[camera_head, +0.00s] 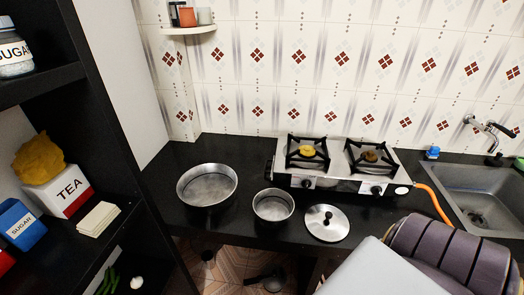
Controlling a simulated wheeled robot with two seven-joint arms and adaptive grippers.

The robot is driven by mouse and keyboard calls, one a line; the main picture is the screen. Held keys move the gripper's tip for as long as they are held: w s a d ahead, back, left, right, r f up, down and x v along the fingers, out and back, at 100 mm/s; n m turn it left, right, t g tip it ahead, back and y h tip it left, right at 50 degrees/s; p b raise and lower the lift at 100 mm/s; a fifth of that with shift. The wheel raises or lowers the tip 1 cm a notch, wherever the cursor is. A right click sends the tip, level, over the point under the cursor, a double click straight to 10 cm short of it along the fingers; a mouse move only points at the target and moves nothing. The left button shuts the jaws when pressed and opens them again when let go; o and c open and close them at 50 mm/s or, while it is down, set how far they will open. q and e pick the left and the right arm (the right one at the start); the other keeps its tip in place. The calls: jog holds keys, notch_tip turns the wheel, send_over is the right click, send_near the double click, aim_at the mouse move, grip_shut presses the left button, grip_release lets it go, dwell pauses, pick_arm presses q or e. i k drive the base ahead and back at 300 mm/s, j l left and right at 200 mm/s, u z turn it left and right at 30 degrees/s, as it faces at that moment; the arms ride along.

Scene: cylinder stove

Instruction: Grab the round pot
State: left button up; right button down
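Two round metal vessels stand on the black counter. The wider, shallow one (207,187) is on the left, and the smaller round pot (273,206) is to its right, near the front edge. Both are open on top and look empty. A round metal lid with a black knob (326,223) lies to the right of the smaller pot. Neither of my grippers shows in the head view; a large grey and white arm part fills the lower right corner and hides the counter there.
A two-burner stove (343,168) stands behind the lid, with an orange hose (434,203) leading right to a sink (475,195). A dark shelf with a tea box (66,190) and sugar containers is at left. The counter (170,162) behind the wide vessel is clear.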

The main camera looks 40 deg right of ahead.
aim_at(273, 208)
jog(key=z, duration=1.35)
